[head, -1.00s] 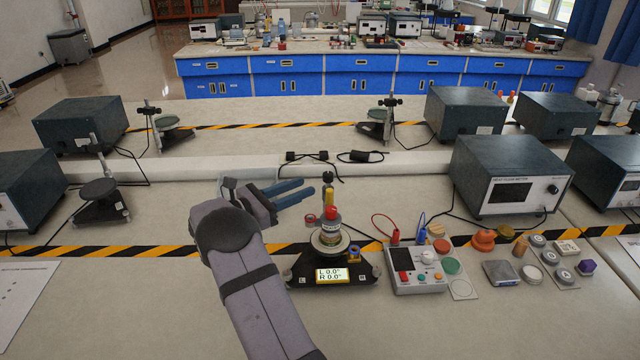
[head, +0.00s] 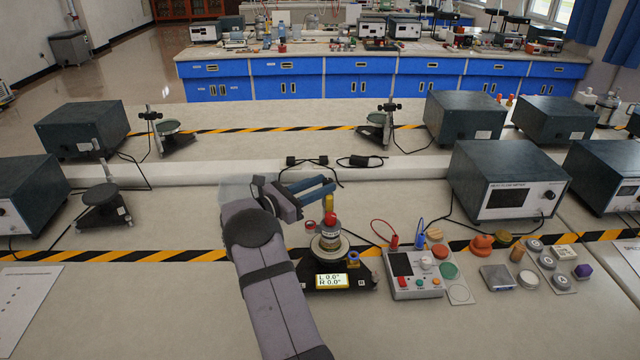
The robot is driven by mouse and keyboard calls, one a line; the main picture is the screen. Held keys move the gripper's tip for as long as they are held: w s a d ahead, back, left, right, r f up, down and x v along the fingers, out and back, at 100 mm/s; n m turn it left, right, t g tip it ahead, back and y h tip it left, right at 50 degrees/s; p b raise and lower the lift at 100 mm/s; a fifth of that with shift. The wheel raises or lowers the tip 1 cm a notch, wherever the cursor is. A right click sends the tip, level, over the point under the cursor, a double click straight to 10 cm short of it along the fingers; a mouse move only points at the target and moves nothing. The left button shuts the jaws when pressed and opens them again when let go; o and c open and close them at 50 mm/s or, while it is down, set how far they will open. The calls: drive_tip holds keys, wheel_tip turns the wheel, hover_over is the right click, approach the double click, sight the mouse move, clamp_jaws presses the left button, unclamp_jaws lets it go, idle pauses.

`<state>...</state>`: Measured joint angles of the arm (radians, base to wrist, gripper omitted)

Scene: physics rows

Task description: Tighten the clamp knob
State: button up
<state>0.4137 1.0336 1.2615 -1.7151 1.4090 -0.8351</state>
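The apparatus on the bench has a black base (head: 366,281) with a lit display (head: 331,281) reading L 0.0° and R 0.0°. A round metal plate, a stacked body (head: 330,242) and a red knob (head: 330,218) rise above it. A narrow yellow piece (head: 328,203) stands above the red knob. My gripper (head: 331,184) has two blue fingers with a gap between them, pointing right, at the top of this column. The black top piece seen earlier is hidden by the fingers; I cannot tell whether they touch it. Which part is the clamp knob is unclear.
A control box (head: 404,289) with buttons and cables stands right of the apparatus. Several coloured knobs and weights lie further right, near a grey meter (head: 509,185). Striped tape (head: 150,256) crosses the bench. The bench left of my arm is mostly clear.

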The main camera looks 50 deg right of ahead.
clamp_jaws()
drive_tip(key=c, duration=0.8)
unclamp_jaws()
drive_tip(key=c, duration=0.8)
unclamp_jaws()
drive_tip(key=shift+w+d+m+g+b, duration=0.1)
drive_tip(key=shift+w+m+g+b, duration=0.1)
drive_tip(key=shift+m+g+b, duration=0.7)
drive_tip(key=c, duration=0.8)
unclamp_jaws()
drive_tip(key=shift+w+r+g+y+b, duration=0.1)
drive_tip(key=shift+w+g+y+b, duration=0.15)
drive_tip(key=shift+g+b, duration=0.5)
drive_tip(key=c, duration=0.8)
unclamp_jaws()
drive_tip(key=shift+d+m, duration=0.1)
drive_tip(key=shift+m, duration=0.2)
drive_tip(key=c, duration=0.8)
unclamp_jaws()
drive_tip(key=shift+r+m+g+y+b, duration=0.1)
drive_tip(key=shift+m+g+y+b, duration=0.2)
drive_tip(key=shift+g+y+b, duration=0.25)
drive_tip(key=c, duration=0.8)
unclamp_jaws()
